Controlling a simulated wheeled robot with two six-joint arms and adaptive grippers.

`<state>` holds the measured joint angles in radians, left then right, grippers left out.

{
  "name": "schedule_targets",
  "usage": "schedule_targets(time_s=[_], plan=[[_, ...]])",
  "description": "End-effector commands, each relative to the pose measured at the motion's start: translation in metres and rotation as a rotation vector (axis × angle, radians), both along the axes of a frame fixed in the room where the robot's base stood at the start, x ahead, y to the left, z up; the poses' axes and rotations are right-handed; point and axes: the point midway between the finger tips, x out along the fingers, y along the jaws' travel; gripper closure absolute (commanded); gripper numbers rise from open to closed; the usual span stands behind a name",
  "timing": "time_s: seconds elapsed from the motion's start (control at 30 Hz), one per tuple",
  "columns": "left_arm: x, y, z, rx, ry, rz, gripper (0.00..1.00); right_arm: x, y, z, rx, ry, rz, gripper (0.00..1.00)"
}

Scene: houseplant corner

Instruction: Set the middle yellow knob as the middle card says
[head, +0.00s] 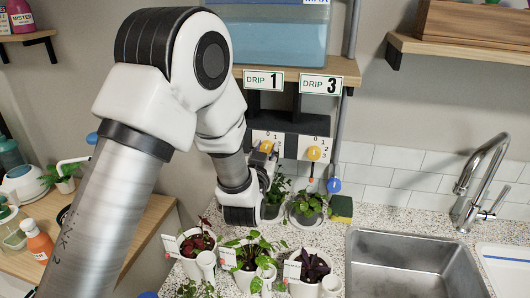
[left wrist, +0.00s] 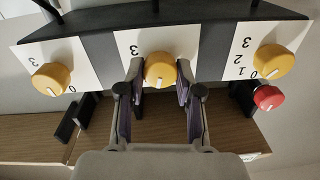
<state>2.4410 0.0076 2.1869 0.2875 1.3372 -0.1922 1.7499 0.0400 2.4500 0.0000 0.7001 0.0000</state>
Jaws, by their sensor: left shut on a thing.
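The middle yellow knob (left wrist: 160,69) sits on a white dial plate in the left wrist view. Its white mark points toward the bottom of that picture. A 3 shows at its upper left; the fingers cover other numbers. My left gripper (left wrist: 155,84) is shut on this knob, a finger on each side. In the head view the knob (head: 266,146) shows just above my left gripper (head: 264,160). The card above it (head: 264,79) reads DRIP 1. My right gripper is not in view.
Yellow knobs flank the middle one, left (left wrist: 51,77) and right (left wrist: 275,60), with a red knob (left wrist: 268,97) close by. Another card (head: 321,85) reads DRIP 3. Potted plants (head: 306,206) crowd the counter below my arm. A sink (head: 412,266) lies right.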

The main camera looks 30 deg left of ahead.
Motion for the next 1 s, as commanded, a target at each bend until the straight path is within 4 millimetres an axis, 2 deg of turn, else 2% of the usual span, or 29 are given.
schedule_targets(time_s=[0.5,1.0], plan=[[0.0004,0.0003,-0.0004,0.343,0.088,0.002,1.00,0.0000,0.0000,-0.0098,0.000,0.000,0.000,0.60],[0.0006,0.0004,0.0004,0.414,0.105,0.003,1.00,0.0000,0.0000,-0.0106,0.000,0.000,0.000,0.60]])
